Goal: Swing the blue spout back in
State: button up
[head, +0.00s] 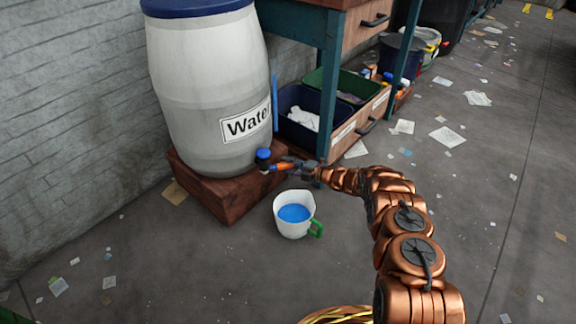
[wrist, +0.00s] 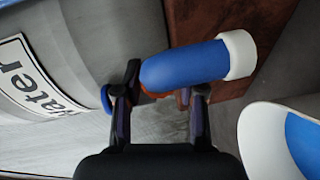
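The blue spout (head: 263,157) sits low on the front of the white water barrel (head: 205,90). In the wrist view the spout (wrist: 185,66) is a blue rounded tube with a white end, pointing right. My gripper (head: 280,167) is right at the spout. In the wrist view its fingers (wrist: 160,95) are apart, with an orange-red part visible between them. The left finger reaches beside the spout's rounded end, and the right finger stops at its lower edge. I cannot tell whether either touches it. A small blue round part (wrist: 106,98) shows left of the left finger.
The barrel stands on a reddish-brown block (head: 232,199). A white jug (head: 293,230) with blue liquid and a green handle stands on the floor in front. A workbench (head: 329,75) with dark bins (head: 290,130) is behind. Paper scraps litter the otherwise open floor.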

jog(key=shift+o, duration=1.1)
jog(key=v, duration=1.2)
jog(key=shift+c, duration=0.2)
